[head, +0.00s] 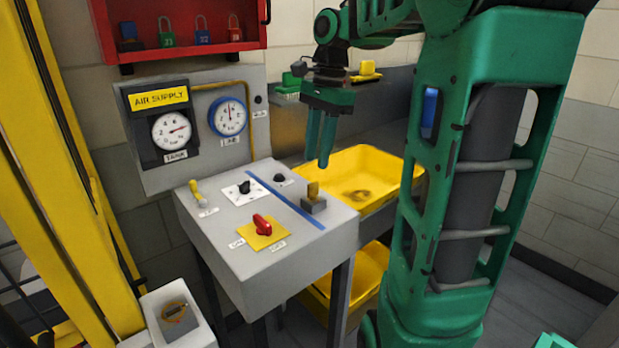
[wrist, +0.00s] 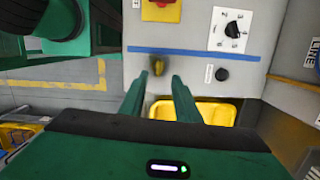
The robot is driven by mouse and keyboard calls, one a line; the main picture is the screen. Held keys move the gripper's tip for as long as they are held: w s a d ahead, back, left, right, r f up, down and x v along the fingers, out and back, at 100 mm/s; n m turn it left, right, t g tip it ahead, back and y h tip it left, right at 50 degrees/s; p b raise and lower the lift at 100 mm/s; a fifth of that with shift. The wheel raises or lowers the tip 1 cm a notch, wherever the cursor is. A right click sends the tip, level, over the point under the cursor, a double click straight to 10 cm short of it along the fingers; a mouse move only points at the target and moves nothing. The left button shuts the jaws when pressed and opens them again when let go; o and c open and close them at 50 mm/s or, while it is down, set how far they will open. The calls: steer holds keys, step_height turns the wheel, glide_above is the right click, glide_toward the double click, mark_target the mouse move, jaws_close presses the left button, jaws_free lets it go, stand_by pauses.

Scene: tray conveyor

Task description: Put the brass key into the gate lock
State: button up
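A brass key (head: 313,190) stands upright in a small dark grey block (head: 313,204) at the right of the grey console top. The key also shows in the wrist view (wrist: 158,68), just beyond my fingertips. My gripper (head: 322,163) points down above and behind the key, with empty space between its two green fingers. The fingers also show apart in the wrist view (wrist: 160,80). A pale grey box (head: 178,318) with a round, orange-marked face stands at the lower left beside the yellow gate frame (head: 60,170). It may be the gate lock, but its details are too small to tell.
The console (head: 265,265) carries a red handle (head: 262,225), a black selector knob (head: 245,187) and a yellow-handled lever (head: 195,190). A blue line crosses its top. A yellow bin (head: 350,165) lies behind it. A red padlock cabinet (head: 180,55) and gauge panel are on the wall.

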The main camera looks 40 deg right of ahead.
mark_target(313, 183)
steer(key=f, duration=0.5)
steer(key=a+f, duration=0.1)
steer(key=f, duration=0.2)
steer(key=shift+a+f, duration=0.1)
steer(key=shift+f, duration=0.1)
jaws_close()
steer(key=shift+w+r, duration=0.1)
steer(key=shift+r, duration=0.95)
steer(key=shift+r, duration=0.7)
steer(key=shift+r, duration=0.2)
